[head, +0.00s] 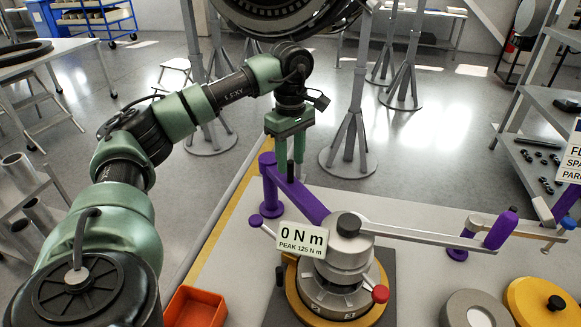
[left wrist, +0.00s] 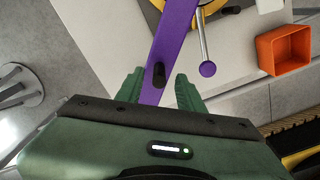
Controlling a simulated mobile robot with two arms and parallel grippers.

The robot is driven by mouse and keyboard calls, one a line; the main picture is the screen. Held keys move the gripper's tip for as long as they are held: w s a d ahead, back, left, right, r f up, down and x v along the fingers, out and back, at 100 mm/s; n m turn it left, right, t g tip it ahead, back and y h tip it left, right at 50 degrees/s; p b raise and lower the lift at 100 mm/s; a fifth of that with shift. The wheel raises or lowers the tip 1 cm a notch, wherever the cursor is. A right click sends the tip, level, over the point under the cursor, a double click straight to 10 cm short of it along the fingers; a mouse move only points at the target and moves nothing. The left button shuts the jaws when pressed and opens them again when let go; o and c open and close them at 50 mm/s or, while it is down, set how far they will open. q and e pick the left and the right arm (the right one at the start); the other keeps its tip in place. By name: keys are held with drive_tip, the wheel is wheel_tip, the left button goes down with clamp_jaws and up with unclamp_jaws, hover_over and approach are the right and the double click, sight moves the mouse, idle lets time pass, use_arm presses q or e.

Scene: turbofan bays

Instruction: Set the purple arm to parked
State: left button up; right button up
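The purple arm (head: 305,200) runs from the torque unit (head: 347,250) up and left to a purple post (head: 268,185). A black knob (head: 290,172) stands up near its outer end. My left gripper (head: 291,165) is over that end, pointing down. In the left wrist view, its open fingers (left wrist: 157,92) are apart on either side of the purple arm (left wrist: 172,45), with the black knob (left wrist: 158,75) between them. I see gaps beside the knob; whether either finger touches the arm is unclear. My right gripper is not in view.
A display (head: 301,240) reads 0 N m, peak 125 N m. An orange bin (head: 195,307) is at the front left. Grey stands (head: 350,145) are behind the bench.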

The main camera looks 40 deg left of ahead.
sight(291, 181)
use_arm(q)
drive_tip(key=shift+f+p, duration=0.3)
drive_tip(key=shift+f, duration=1.45)
clamp_jaws()
drive_tip(key=shift+w, duration=0.1)
